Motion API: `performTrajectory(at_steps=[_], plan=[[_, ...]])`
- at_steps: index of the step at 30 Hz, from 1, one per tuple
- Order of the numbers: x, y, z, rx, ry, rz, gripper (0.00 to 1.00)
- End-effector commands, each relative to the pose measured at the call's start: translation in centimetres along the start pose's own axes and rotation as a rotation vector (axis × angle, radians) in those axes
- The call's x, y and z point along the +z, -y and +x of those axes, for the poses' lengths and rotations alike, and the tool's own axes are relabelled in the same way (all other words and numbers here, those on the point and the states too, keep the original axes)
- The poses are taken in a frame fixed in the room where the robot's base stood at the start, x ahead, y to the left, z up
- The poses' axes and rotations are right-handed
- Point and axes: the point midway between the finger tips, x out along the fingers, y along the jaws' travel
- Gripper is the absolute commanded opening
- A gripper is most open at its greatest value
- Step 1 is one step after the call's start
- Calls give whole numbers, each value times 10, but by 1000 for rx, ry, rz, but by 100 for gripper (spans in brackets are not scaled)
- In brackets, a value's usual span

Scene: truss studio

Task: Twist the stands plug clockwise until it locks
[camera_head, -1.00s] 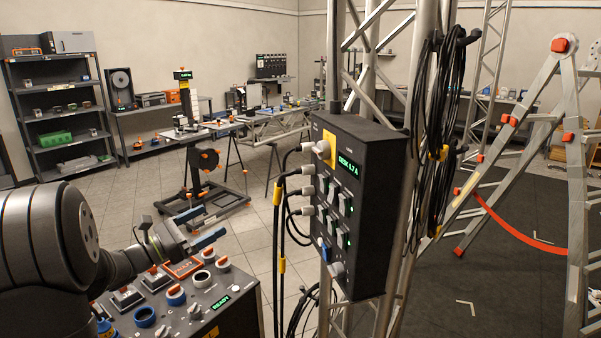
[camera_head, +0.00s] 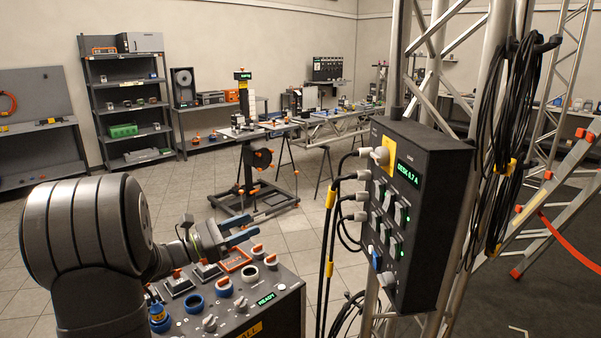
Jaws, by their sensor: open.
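A dark power box (camera_head: 425,215) is fixed to a truss upright and shows a green readout "DESK 0.7 A". Several grey plugs with cables sit along its left side, such as the top plug (camera_head: 381,155). A blue connector (camera_head: 375,258) and a round grey part (camera_head: 387,281) are lower down. I cannot read which of these is the stands plug. My gripper (camera_head: 250,227) has blue-tipped fingers, open with nothing between them. It is above the far edge of the control panel, left of the power box and apart from it.
A control panel (camera_head: 283,283) with knobs, blue-ringed sockets and a "READY" display stands below my gripper. Black cables (camera_head: 328,250) hang between panel and box. A coiled cable bundle (camera_head: 500,150) hangs right of the box. Tiled floor (camera_head: 190,195) is open behind.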

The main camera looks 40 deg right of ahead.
Motion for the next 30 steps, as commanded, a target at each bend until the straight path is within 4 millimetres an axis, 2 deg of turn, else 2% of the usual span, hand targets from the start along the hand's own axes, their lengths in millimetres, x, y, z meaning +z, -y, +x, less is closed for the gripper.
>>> performTrajectory(at_steps=[2,5,9,12,15,19,23,30], plan=[[6,-1,20,-38,-44,62,48],[18,-4,61,-109,-144,212,48],[45,-7,122,-196,-285,482,48],[66,-7,155,-230,-351,648,48],[80,-8,174,-243,-388,755,48],[85,-8,186,-247,-404,802,48],[77,-7,201,-248,-404,800,48],[54,-3,246,-250,-402,798,48]])
